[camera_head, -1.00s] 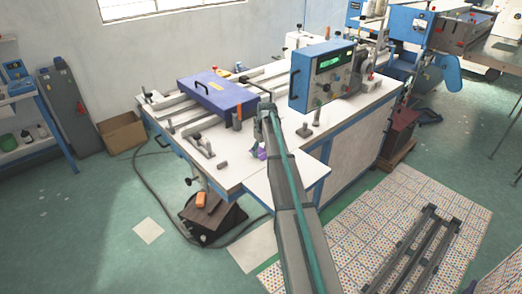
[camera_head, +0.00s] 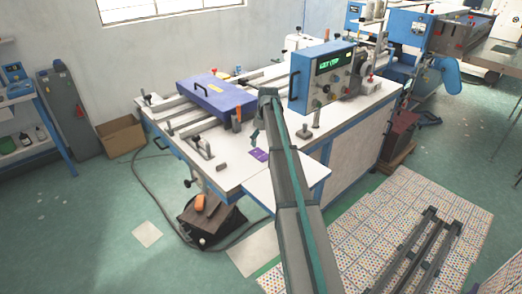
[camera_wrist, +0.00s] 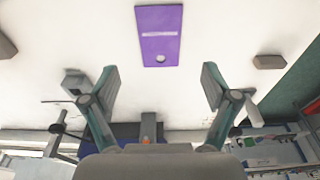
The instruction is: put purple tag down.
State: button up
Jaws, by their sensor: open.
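The purple tag (camera_head: 258,154) lies flat on the white table top (camera_head: 232,176), near its front edge, just left of my arm. In the wrist view the tag (camera_wrist: 159,36) is a purple rectangle with a pale line and a round hole at its near end. My gripper (camera_wrist: 160,85) is open and empty. Its two fingers are spread apart, and the tag is beyond the fingertips between their lines, touching neither. In the head view my gripper (camera_head: 254,134) is partly hidden by my arm, above and beside the tag.
A blue-purple box with a handle (camera_head: 215,96) stands behind on the table. A blue control box with a green display (camera_head: 322,78) stands to the right. A small dark block (camera_head: 221,167) lies left of the tag.

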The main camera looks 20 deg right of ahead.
jog(key=shift+s+d+r+b, duration=0.1)
jog(key=shift+s+r+b, duration=0.1)
jog(key=shift+r, duration=1.05)
jog(key=shift+s+d+r+b, duration=0.1)
jog(key=shift+s+r+b, duration=0.05)
jog(key=shift+r, duration=1.05)
